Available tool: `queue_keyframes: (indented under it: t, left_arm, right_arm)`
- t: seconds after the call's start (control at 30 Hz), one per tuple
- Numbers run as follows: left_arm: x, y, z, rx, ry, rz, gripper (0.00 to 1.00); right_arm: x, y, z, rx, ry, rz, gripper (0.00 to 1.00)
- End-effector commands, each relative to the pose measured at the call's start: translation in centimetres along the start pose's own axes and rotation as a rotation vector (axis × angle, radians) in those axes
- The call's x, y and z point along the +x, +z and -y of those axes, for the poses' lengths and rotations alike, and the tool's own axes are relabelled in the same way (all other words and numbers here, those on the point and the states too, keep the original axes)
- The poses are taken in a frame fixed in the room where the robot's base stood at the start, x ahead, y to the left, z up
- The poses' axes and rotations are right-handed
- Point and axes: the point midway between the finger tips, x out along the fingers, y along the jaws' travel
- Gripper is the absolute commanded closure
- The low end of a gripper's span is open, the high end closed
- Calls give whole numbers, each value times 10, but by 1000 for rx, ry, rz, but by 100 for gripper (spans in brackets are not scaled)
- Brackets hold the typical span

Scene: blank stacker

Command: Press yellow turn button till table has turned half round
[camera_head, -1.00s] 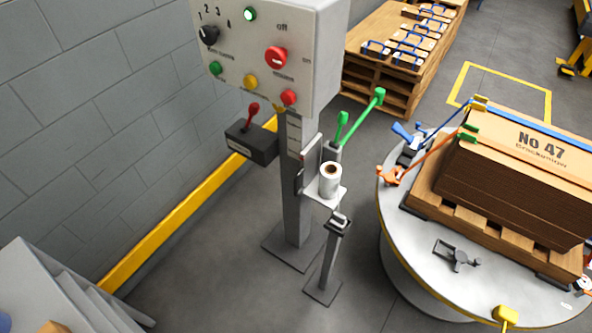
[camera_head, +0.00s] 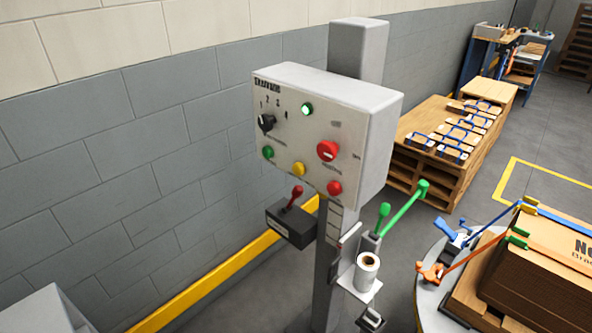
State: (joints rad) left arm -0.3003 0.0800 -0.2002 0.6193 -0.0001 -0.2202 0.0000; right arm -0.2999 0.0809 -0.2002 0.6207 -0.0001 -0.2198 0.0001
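The yellow turn button (camera_head: 299,169) is on the front of the grey control box (camera_head: 305,124), low in the middle, between a green button (camera_head: 268,152) and a red button (camera_head: 334,188). A larger red knob (camera_head: 327,151), a black selector dial (camera_head: 266,122) and a lit green lamp (camera_head: 307,109) share the panel. The round turntable (camera_head: 432,311) is at the lower right, partly cut off, bearing a pallet with a brown cardboard stack (camera_head: 545,262). Neither of my grippers is in view.
A black box with a red lever (camera_head: 291,225) sits below the panel. A yellow rail (camera_head: 225,269) runs along the wall.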

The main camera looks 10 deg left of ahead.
Motion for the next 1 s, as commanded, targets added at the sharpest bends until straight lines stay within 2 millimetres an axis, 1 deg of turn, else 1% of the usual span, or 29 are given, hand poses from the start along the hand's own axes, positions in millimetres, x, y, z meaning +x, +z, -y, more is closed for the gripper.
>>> queue_keyframes:
  t: [0.03, 0.07, 0.1, 0.17, 0.2, 0.23, 1.0]
  left_arm:
    - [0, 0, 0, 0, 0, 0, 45]
    - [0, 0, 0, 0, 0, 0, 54]
    - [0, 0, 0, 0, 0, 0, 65]
    - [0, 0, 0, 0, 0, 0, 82]
    - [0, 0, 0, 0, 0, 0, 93]
    - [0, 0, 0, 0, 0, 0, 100]
    - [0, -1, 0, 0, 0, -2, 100]
  right_arm:
    - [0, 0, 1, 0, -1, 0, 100]
    - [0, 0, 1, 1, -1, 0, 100]
    - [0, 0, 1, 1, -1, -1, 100]
    - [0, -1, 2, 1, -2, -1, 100]
    - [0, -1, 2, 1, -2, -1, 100]
    - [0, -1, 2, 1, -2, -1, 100]
    - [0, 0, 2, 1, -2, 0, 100]
